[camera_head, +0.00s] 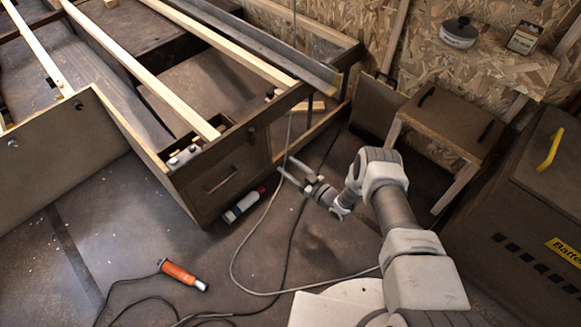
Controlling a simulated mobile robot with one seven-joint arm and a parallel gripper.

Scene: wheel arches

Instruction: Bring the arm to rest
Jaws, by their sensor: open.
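My gripper (289,172) is in the middle of the head view, at the end of my arm, which reaches up from the lower right. Its two thin fingers are apart and nothing shows between them. It hangs in front of the floor, just right of the low cabinet (228,175) at the end of the slatted frame. I cannot tell its exact height above the floor.
A loose cable (237,262) curves below my gripper. A dark box with a yellow handle (525,185) stands at right, beside a small wooden step (455,122).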

